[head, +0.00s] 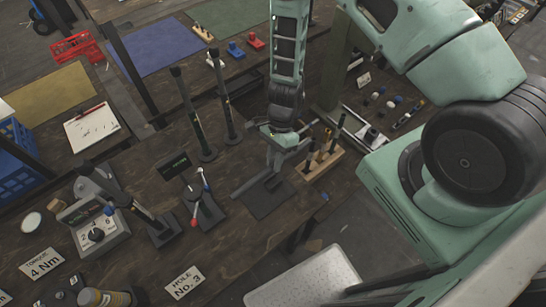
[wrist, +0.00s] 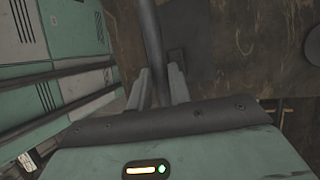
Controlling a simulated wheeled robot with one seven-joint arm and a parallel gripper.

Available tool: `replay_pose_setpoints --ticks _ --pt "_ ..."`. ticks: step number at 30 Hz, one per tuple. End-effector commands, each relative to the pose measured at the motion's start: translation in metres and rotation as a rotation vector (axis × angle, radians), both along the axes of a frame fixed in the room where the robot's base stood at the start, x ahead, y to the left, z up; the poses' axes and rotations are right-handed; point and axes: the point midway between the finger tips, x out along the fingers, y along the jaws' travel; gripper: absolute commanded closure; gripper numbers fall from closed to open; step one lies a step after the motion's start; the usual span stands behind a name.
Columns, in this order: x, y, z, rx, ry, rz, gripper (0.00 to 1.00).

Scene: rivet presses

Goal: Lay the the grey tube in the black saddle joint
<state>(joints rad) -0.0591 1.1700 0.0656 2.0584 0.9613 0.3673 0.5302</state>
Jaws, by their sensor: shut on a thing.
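My gripper (head: 275,165) points down over the dark bench. Its fingers are shut on the grey tube (head: 250,184), which slants out to the lower left in the head view. In the wrist view the tube (wrist: 151,35) runs from the top edge down between the fingertips (wrist: 158,85). Beneath is a dark square pad (head: 268,204). The gripper hides part of this area.
A wooden block with upright tools (head: 321,160) stands close right of the gripper. Two tall black posts (head: 191,115) stand to the left. A press with red and blue knobs (head: 204,203) is at lower left, near a "Hole No. 3" card (head: 184,283).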

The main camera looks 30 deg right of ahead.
Motion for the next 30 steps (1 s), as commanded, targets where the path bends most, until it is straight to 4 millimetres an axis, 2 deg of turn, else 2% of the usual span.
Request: replay_pose_setpoints --ticks 8,24,30 --pt "0.000 0.001 -0.006 0.005 -0.010 0.005 1.00" --pt "0.000 0.000 -0.052 0.004 -0.010 0.004 1.00" --pt "0.000 0.000 -0.058 0.004 -0.011 0.004 1.00"
